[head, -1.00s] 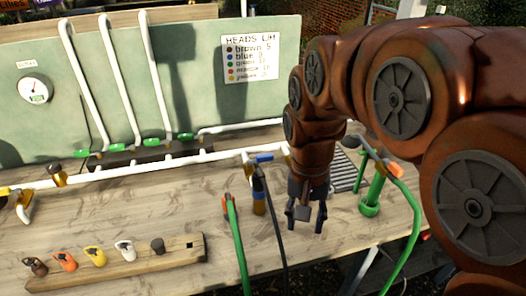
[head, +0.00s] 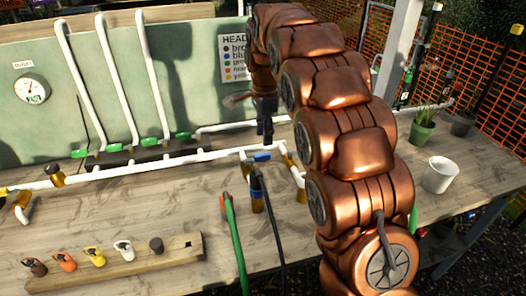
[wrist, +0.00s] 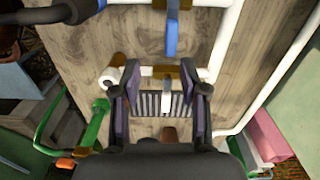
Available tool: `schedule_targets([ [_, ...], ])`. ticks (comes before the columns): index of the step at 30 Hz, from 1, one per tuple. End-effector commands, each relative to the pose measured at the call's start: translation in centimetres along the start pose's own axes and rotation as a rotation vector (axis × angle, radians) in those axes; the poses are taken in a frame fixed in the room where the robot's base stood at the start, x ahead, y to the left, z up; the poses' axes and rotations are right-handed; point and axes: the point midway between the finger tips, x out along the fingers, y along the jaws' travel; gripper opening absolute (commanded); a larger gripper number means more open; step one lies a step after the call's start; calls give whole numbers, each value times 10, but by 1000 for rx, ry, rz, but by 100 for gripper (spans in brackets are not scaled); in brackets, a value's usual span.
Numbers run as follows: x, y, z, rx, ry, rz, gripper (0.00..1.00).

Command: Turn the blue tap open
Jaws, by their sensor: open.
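The blue tap (head: 262,156) sits on the white pipe run at the middle of the bench, with a dark hose below it. In the wrist view its blue lever (wrist: 172,36) shows at the top centre, ahead of my fingers and apart from them. My gripper (head: 265,136) points down just behind and above the blue tap in the head view. In the wrist view my gripper (wrist: 163,82) has its two fingers wide apart. A white lever on a brass fitting (wrist: 167,98) shows between them; I cannot tell how close it is.
A green hose (head: 235,240) stands left of the dark hose. Green-handled taps (head: 149,141) line the back pipe. A wooden rack (head: 130,262) with coloured taps lies front left. A white cup (head: 440,174) and potted plants (head: 423,127) stand on the right.

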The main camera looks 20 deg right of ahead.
Motion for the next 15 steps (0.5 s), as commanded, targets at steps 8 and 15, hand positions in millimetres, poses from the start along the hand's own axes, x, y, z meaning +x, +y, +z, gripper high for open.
schedule_targets([
  [8,6,-16,0,67,-2,-7,44],
  [15,27,-15,0,67,-2,-4,44],
])
